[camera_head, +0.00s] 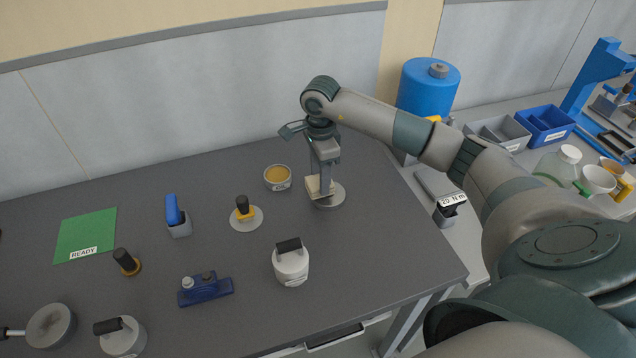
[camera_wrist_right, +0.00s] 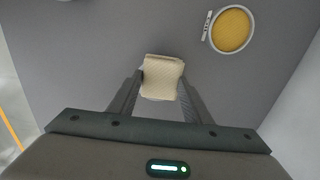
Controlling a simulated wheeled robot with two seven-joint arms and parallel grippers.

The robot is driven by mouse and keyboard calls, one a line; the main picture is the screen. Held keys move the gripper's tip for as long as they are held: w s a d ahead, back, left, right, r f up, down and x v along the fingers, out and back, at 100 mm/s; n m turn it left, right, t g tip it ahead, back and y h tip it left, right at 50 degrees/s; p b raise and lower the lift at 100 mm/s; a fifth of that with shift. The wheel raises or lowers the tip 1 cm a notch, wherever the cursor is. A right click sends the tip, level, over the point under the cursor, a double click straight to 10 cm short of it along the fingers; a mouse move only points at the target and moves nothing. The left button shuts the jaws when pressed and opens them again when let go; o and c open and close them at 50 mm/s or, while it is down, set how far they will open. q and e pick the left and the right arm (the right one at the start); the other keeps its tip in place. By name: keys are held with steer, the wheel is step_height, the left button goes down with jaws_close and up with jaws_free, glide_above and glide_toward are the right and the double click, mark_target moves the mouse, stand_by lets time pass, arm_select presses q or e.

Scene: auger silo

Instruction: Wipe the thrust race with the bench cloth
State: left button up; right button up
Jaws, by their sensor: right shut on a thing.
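My right gripper (camera_head: 323,180) is shut on the cream bench cloth (camera_head: 313,188) near the back right of the dark bench. In the right wrist view the folded, textured cloth (camera_wrist_right: 162,77) sits between the tips of my right gripper (camera_wrist_right: 161,88). A flat, round grey disc (camera_head: 334,200) lies under and beside the cloth in the head view; it may be the thrust race, but I cannot tell. Whether the cloth touches it is unclear. My left gripper is not in view.
A tin of yellow grease (camera_head: 278,177) stands just left of the gripper. A pale disc with a black-handled tool (camera_head: 246,217), a white pot with a black handle (camera_head: 290,263) and a blue block (camera_head: 205,289) stand nearby. A green READY mat (camera_head: 84,236) lies left.

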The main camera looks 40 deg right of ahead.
steer(key=shift+s+d+r, duration=0.1)
steer(key=shift+d+r, duration=0.2)
steer(key=shift+r, duration=0.6)
steer(key=shift+d+r+p, duration=0.1)
steer(key=shift+r+p, duration=0.4)
steer(key=shift+r, duration=1)
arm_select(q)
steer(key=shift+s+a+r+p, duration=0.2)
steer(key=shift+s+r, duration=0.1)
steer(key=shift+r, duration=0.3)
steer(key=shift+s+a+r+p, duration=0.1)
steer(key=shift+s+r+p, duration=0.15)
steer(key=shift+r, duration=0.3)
arm_select(e)
steer(key=shift+r, duration=0.65)
steer(key=shift+a, duration=0.2)
